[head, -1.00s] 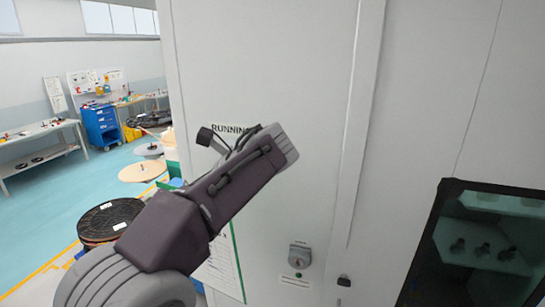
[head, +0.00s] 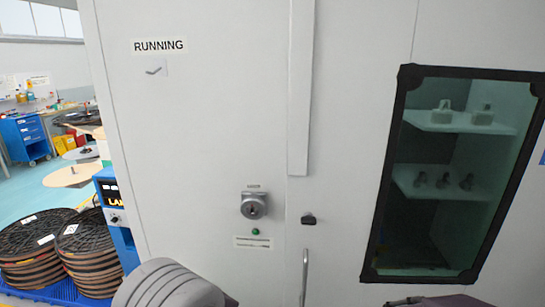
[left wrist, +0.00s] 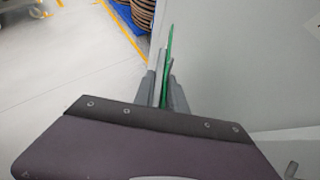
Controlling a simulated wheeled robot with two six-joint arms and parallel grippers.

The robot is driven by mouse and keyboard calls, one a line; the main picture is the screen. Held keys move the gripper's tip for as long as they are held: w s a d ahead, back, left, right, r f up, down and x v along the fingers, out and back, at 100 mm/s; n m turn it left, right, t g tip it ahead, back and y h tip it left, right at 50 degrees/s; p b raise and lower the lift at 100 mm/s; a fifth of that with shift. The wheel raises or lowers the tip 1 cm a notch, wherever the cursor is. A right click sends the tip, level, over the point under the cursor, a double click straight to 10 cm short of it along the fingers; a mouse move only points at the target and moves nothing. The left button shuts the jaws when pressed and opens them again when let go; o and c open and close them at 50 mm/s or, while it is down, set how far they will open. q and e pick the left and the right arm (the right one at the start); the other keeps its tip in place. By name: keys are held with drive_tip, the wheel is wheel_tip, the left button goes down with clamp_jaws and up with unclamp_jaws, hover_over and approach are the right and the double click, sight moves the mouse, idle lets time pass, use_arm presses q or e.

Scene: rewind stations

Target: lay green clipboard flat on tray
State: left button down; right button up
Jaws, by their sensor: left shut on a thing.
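The green clipboard (left wrist: 169,50) shows in the left wrist view as a thin green strip, seen edge-on. My left gripper (left wrist: 164,88) is shut on it, with a finger on each side. The clipboard stands beside a pale panel at right. In the head view only a grey rounded part of my left arm shows at the bottom; the clipboard and left gripper are out of that view. My right gripper is in neither view. I cannot make out a tray.
A tall pale cabinet (head: 220,120) marked RUNNING fills the head view, with a round lock (head: 253,206), a handle (head: 304,275) and a dark-framed window (head: 400,165) onto shelves. Stacked dark reels (head: 40,240) stand on a blue base at left. Open floor lies beyond.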

use_arm(q)
drive_tip(key=s+f+n+g+y, duration=0.1)
drive_tip(key=s+f+n, duration=0.1)
drive_tip(key=f, duration=0.3)
drive_tip(key=shift+s+d, duration=0.4)
drive_tip(key=shift+s, duration=0.2)
drive_tip(key=shift+a+f, duration=0.1)
